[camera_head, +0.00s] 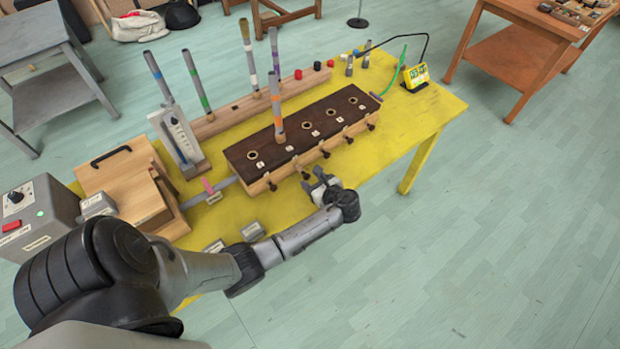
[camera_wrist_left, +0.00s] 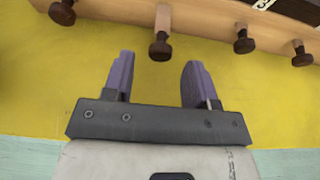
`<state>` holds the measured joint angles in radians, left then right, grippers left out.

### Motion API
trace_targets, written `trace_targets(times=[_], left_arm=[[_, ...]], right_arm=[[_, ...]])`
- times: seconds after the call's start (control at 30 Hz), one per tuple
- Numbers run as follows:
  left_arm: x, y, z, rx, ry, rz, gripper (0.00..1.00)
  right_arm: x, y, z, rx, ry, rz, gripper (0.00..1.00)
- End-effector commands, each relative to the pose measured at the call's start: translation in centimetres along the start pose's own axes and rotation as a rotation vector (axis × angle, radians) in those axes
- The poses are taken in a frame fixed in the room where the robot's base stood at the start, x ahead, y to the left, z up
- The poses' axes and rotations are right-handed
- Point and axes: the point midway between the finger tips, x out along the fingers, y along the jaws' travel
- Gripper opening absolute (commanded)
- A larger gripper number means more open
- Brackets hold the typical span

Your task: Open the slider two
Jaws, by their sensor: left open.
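A long wooden box (camera_head: 250,169) with a dark top stands on the yellow table. Its front has a row of slider pegs with dark round knobs. The slider knob second from the left (camera_head: 305,174) is nearest my left gripper. In the left wrist view that knob (camera_wrist_left: 160,47) is just beyond the fingertips, in line with the gap. Its pale stem shows behind it. My left gripper (camera_head: 324,182) is open and empty, in front of the box; its purple fingers (camera_wrist_left: 157,75) stand apart. The slider numbers are too small to read. My right gripper is not in view.
Neighbouring knobs stand left (camera_wrist_left: 62,13) and right (camera_wrist_left: 243,41) of the gap. A striped tube (camera_head: 277,105) rises from the box top. A wooden box with a handle (camera_head: 118,172) and a grey control box (camera_head: 42,212) stand left. The table front (camera_head: 285,218) has small labelled blocks.

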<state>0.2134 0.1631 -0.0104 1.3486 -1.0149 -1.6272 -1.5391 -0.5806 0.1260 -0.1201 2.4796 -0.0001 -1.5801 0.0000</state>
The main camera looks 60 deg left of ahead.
Motion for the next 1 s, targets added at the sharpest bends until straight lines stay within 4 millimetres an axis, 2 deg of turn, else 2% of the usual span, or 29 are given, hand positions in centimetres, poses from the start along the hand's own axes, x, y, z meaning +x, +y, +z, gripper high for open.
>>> trace_targets(times=[0.2,0.5,0.7,1.0], left_arm=[[-4.7,-0.1,0.2,0.0,0.003,-0.003,0.52],[-9.6,0.0,0.1,-0.001,0.002,-0.001,0.52],[-11.2,0.0,0.1,-0.001,-0.001,0.0,0.52],[-11.6,0.0,0.0,-0.001,-0.001,0.0,0.52]], right_arm=[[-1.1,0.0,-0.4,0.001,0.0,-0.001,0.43],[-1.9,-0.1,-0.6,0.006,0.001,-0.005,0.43],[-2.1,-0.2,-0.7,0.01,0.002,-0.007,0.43],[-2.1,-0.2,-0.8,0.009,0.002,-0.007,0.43]])
